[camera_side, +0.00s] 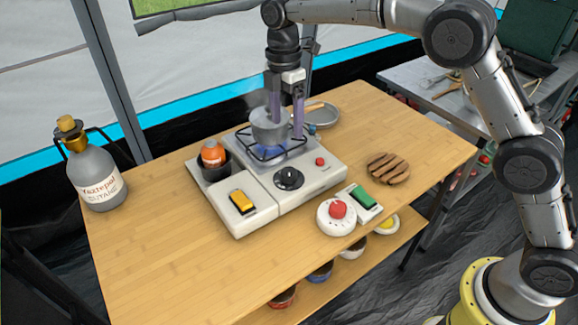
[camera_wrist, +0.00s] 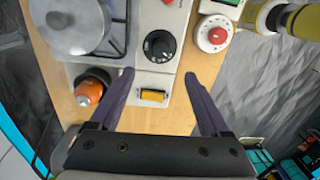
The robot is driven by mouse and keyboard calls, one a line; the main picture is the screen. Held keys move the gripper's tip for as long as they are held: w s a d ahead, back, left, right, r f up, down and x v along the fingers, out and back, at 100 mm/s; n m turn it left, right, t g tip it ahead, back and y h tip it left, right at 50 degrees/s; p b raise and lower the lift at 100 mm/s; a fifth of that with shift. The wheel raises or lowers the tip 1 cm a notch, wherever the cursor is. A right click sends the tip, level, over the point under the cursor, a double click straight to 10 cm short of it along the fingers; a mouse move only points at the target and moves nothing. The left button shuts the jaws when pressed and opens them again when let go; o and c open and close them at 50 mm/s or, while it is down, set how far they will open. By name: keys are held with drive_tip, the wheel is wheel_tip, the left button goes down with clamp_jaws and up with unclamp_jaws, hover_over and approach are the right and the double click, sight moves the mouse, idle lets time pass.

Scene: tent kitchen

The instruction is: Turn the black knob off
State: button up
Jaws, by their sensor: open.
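The black knob (camera_side: 289,178) sits on the front panel of the white camping stove (camera_side: 318,183). In the wrist view the black knob (camera_wrist: 159,46) shows a white pointer mark and lies ahead of the fingertips, a little left of the middle. A blue flame (camera_side: 270,148) burns under the pot. My gripper (camera_side: 285,124) is above the stove beside the pot in the side view, its purple fingers pointing down. In the wrist view my gripper (camera_wrist: 158,73) has its fingers spread wide with nothing between them. It is not touching the knob.
A steaming pot (camera_side: 269,128) stands on the burner. Near the knob are a red button (camera_side: 320,161), a yellow switch (camera_side: 241,201) and an orange canister (camera_side: 213,154). A white timer with a red dial (camera_side: 337,213) and a green switch (camera_side: 363,197) lie right. The front-left tabletop is clear.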

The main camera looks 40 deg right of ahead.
sight(289, 171)
drive_tip(key=f, duration=0.9)
drive_tip(key=s+f, duration=0.1)
drive_tip(key=f, duration=0.3)
drive_tip(key=shift+f, duration=0.3)
drive_tip(key=shift+c, duration=0.2)
clamp_jaws()
